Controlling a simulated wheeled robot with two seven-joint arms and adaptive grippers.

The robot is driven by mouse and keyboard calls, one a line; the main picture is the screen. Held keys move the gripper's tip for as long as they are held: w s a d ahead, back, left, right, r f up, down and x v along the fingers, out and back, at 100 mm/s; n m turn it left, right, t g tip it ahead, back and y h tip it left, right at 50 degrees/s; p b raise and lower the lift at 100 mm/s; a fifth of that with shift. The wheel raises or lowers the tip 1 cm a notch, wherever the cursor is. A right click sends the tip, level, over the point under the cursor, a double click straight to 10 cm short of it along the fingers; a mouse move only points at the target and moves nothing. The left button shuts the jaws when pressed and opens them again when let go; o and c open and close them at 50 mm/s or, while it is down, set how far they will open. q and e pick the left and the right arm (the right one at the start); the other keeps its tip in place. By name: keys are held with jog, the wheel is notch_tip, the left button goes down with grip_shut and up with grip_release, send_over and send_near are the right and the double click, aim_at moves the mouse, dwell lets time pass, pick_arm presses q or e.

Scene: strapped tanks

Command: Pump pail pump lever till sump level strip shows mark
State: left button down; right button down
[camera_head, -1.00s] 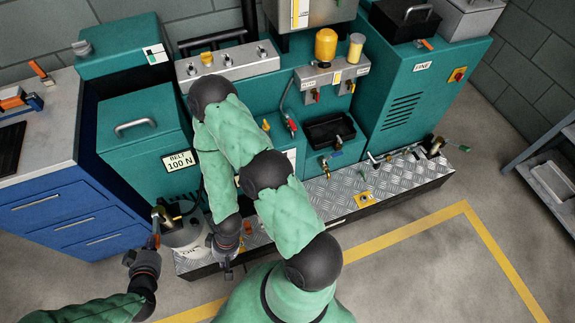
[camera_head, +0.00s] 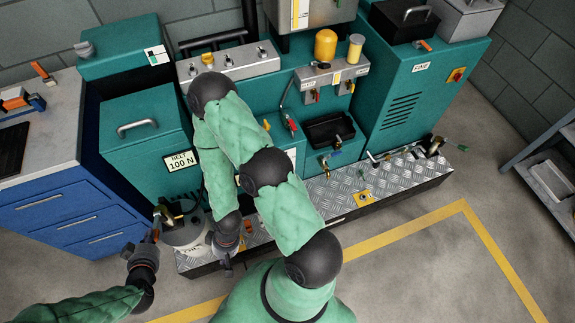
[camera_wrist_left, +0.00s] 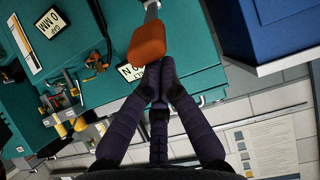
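The pump lever ends in an orange grip (camera_wrist_left: 147,45), seen at the fingertips in the left wrist view. My left gripper (camera_head: 154,238) is at the pail's left side; in the left wrist view its dark fingers (camera_wrist_left: 158,82) are closed together at the orange grip's end. My right gripper (camera_head: 226,262) points down at the pail's right side; its fingers are too small to judge. A white strip with an orange part (camera_wrist_left: 28,42) shows on the teal housing; its level is unreadable.
The blue drawer cabinet (camera_head: 75,218) stands close left of the pail. The teal box labelled BELT 100 N (camera_head: 140,140) rises behind it. The chequer-plate step (camera_head: 335,190) runs right. Floor inside the yellow line (camera_head: 400,236) is clear.

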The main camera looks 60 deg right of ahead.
pick_arm(q)
jog(key=shift+w+r, duration=0.1)
jog(key=shift+r, duration=0.05)
jog(key=shift+w+d+r, duration=0.15)
jog(key=shift+r, duration=0.3)
jog(key=p+v, duration=0.3)
jog(key=v, duration=0.4)
jog(key=shift+p, duration=0.3)
jog(key=shift+f, duration=0.1)
dwell(0.5)
jog(key=s+a+f+n+g+y, duration=0.1)
jog(key=s+a+f+n+g, duration=0.3)
jog(key=s+f, duration=0.2)
jog(key=s+a+f+n+g+y, duration=0.1)
jog(key=s+a+f+n+g, duration=0.2)
jog(key=s+f+n+g, duration=0.2)
jog(key=s+f, duration=0.2)
jog(key=s, duration=0.2)
jog(key=shift+a+f+n+y, duration=0.2)
jog(key=shift+a+n+y, duration=0.1)
jog(key=shift+a+y, duration=0.1)
